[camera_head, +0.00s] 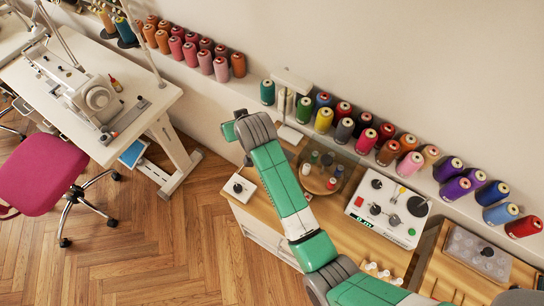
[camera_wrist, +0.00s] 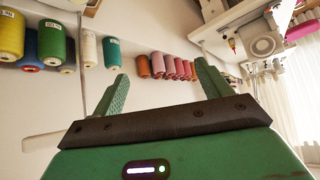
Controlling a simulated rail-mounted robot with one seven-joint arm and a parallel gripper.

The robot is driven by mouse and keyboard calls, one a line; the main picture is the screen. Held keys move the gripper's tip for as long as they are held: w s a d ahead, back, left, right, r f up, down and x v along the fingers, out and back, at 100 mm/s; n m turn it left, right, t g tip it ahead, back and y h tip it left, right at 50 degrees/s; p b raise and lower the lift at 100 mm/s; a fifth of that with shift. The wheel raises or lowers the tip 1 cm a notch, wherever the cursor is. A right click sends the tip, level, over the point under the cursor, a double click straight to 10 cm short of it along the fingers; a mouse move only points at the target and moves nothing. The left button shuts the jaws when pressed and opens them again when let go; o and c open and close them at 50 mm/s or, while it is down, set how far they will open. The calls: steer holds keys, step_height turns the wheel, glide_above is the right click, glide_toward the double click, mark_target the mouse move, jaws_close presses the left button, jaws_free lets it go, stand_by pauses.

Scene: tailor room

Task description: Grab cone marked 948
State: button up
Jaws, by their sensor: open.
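Thread cones stand in a row on the wall shelf; I cannot make out the number 948 on any of them. In the wrist view a yellow cone (camera_wrist: 10,36), a dark green cone (camera_wrist: 51,46), a cream cone (camera_wrist: 89,50) and a green cone (camera_wrist: 112,53) stand at the left, with small labels too blurred to read. My gripper (camera_wrist: 160,78) is open and empty, its two green fingers spread. Beyond and between them is a group of orange and pink cones (camera_wrist: 170,67). In the head view my arm's end is by the shelf, left of the teal cone (camera_head: 267,92).
A wooden worktop (camera_head: 350,240) below the shelf holds a control box (camera_head: 387,208), a round tray and small spools. A white thread stand (camera_head: 290,133) rises near my arm's end. A sewing table (camera_head: 160,103) and a pink chair (camera_head: 42,172) are at left. Open floor lies between.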

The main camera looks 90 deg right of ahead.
steer(key=s+d+f+m+g+y+b, duration=0.1)
steer(key=s+f+m+g+y, duration=0.15)
steer(key=s+f, duration=0.9)
steer(key=shift+n+h, duration=0.25)
steer(key=shift+h, duration=0.1)
steer(key=shift+w+b+x, duration=0.2)
steer(key=shift+b+x, duration=0.1)
steer(key=shift+x, duration=1.1)
steer(key=shift+w+b+x, duration=0.2)
steer(key=shift+b+x, duration=0.1)
steer(key=shift+x, duration=1.1)
steer(key=shift+w+b+x, duration=0.2)
steer(key=shift+b+x, duration=0.1)
steer(key=shift+x, duration=1.1)
steer(key=shift+r, duration=0.2)
steer(key=c, duration=1.3)
steer(key=shift+o, duration=0.2)
step_height(320, 180, up, 10)
steer(key=p, duration=0.1)
